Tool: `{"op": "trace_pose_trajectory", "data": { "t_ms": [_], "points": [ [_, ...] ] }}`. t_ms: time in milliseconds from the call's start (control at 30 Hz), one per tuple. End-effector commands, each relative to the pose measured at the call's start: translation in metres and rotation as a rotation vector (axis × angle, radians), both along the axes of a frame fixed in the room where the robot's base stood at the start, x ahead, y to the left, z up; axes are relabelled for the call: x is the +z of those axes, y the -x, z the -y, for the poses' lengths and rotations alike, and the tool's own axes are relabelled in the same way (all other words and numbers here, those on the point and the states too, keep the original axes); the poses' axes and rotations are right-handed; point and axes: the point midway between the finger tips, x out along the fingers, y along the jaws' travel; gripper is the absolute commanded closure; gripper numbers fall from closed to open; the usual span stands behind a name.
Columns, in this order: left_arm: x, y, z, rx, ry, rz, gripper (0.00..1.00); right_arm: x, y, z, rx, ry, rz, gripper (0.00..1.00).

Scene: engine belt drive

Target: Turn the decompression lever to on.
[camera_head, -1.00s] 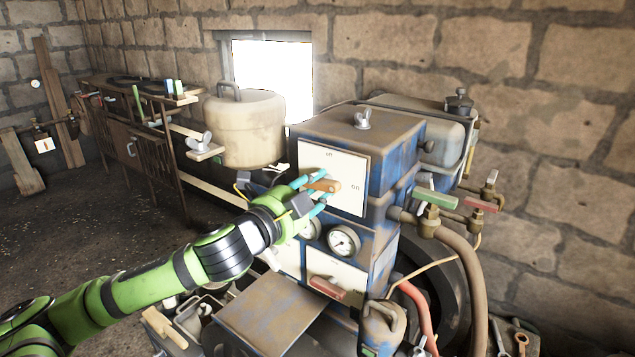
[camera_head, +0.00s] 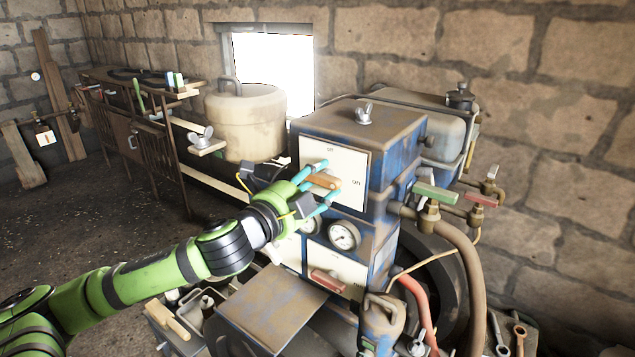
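The decompression lever (camera_head: 325,181) is an orange-brown handle on the white plate (camera_head: 350,164) on the front of the blue engine box (camera_head: 375,138). The plate has one label at its top and "on" at its right side. The lever lies about level, its end toward the right. My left gripper (camera_head: 322,184) is at the lever, with one cyan-tipped finger above it and one below. The fingers look spread around the lever; I cannot tell whether they touch it. My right gripper is not in view.
Gauges (camera_head: 344,235) and a red lever (camera_head: 327,283) sit below the plate. Valves with a green handle (camera_head: 436,194) and a red handle (camera_head: 481,199) stand at the right. A beige tank (camera_head: 245,123) stands behind my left arm.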

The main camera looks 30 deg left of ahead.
Motion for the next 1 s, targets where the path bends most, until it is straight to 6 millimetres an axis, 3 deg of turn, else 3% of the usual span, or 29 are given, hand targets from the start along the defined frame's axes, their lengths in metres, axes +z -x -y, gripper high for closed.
{"op": "trace_pose_trajectory", "data": {
  "t_ms": [367, 800, 1000],
  "points": [
    [0.000, 0.003, -0.001, 0.002, 0.001, -0.001, 0.46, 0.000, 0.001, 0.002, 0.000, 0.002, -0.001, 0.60],
    [-0.002, 0.048, -0.007, 0.000, -0.004, -0.005, 0.46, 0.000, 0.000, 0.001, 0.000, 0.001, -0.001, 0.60],
    [-0.002, 0.060, -0.012, 0.009, 0.000, -0.006, 0.46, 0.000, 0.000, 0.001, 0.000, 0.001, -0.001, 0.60]
  ]
}}
